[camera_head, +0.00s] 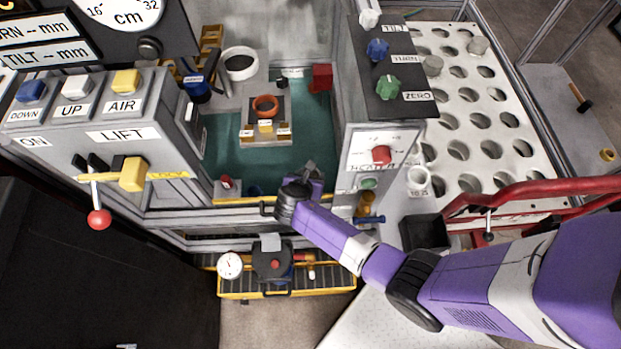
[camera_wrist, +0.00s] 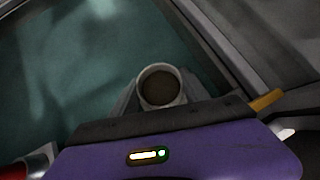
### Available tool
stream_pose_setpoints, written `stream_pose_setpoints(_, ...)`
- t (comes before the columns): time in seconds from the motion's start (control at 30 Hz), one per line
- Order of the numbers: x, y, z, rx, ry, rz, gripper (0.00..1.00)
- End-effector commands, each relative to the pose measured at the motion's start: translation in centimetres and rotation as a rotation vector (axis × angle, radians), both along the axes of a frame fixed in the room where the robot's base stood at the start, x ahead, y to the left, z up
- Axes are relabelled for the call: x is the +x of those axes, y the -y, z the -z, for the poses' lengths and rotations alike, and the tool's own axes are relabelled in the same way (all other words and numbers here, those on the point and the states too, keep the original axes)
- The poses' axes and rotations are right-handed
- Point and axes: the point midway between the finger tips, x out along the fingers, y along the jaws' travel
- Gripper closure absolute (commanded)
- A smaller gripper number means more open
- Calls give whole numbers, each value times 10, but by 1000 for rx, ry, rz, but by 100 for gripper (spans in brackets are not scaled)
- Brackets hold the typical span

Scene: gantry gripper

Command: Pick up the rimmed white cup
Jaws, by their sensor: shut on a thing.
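A rimmed white cup (camera_wrist: 160,87) with a dark brown inside shows in the wrist view, just beyond the purple body of my gripper. My gripper (camera_wrist: 158,100) is shut on it, with grey fingers at its sides. In the head view my gripper (camera_head: 313,172) is over the front right part of the green-floored bay. The cup cannot be made out clearly there, as the gripper and wrist hide it.
The green bay floor (camera_head: 222,165) carries a small stand with an orange ring (camera_head: 265,106). A red block (camera_head: 321,77) stands at its back right. A control panel with a red knob (camera_head: 381,155) rises right of my arm. A perforated white table (camera_head: 500,112) lies beyond.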

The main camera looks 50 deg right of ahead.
Motion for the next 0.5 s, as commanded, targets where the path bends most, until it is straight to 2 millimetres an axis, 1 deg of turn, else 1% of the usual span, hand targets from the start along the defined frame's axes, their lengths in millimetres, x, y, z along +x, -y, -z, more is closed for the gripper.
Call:
stream_pose_setpoints(0.17,0,0,-7,0,2,1,89)
stream_pose_setpoints(0.37,0,0,-30,0,2,1,89)
stream_pose_setpoints(0.5,0,0,-50,-1,3,0,89)
